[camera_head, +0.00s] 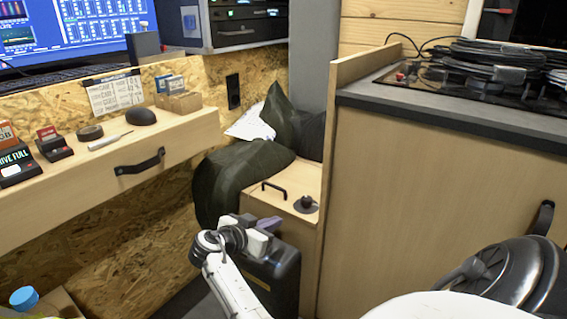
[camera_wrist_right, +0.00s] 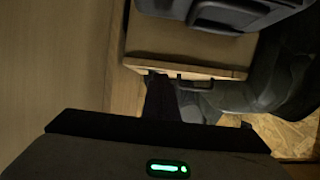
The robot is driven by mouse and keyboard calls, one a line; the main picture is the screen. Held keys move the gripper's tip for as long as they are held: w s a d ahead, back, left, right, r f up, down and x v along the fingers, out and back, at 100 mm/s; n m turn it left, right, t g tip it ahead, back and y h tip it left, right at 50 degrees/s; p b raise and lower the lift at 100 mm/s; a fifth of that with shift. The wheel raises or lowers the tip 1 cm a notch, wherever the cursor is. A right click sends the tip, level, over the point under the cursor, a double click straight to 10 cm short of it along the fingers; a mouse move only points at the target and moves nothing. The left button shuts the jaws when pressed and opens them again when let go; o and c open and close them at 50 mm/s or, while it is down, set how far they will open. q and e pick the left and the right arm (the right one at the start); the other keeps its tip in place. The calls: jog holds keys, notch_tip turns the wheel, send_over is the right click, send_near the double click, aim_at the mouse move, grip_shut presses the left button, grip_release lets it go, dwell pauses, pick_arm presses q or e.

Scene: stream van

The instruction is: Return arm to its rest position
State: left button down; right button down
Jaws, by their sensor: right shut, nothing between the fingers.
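My right gripper (camera_head: 264,228) is in the lower middle of the head view, at the end of a white arm link that comes up from the bottom edge. Its jaws are shut and hold nothing. It shows in front of a black case (camera_head: 277,277) and below the light wooden box (camera_head: 283,190) with a black handle. I cannot tell whether it touches the case. In the right wrist view a dark body with a green light fills the bottom, and the wooden box edge (camera_wrist_right: 185,66) lies beyond. My left gripper is not in view.
A cabinet (camera_head: 400,205) with coiled cables (camera_head: 487,72) on top stands at right. Dark green bags (camera_head: 240,172) lie between them. A blue bottle cap (camera_head: 24,298) shows at lower left.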

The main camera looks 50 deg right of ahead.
jog(key=shift+a+f, duration=0.2)
jog(key=shift+a, duration=0.55)
jog(key=shift+a+f, duration=0.2)
jog(key=shift+a, duration=0.5)
